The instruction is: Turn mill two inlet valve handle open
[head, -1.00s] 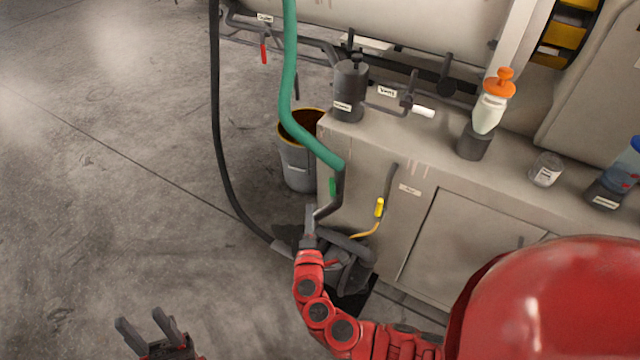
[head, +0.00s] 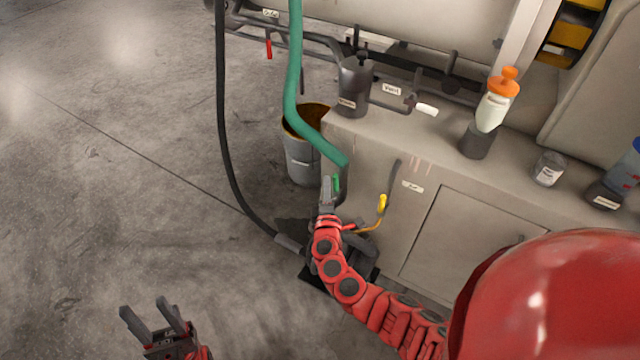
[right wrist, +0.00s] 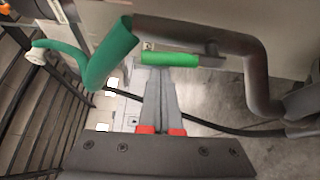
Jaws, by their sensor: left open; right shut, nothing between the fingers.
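A green valve handle (head: 337,184) is on the dark pipe under the green hose, at the near left end of the grey cabinet. In the right wrist view the green handle (right wrist: 170,60) lies crosswise, just beyond my right fingertips. My right gripper (head: 327,181) is shut and empty beside this handle; in the right wrist view its fingers (right wrist: 153,72) point at the handle's left half. I cannot tell whether they touch it. The mill number is not readable here. My left gripper (head: 149,306) is open and empty over the floor at the lower left.
The green hose (head: 294,90) and a black hose (head: 222,120) hang near my right arm. A bucket (head: 302,160) stands behind the cabinet corner. Other handles are yellow (head: 382,203), white (head: 427,109) and red (head: 269,49). The floor at left is clear.

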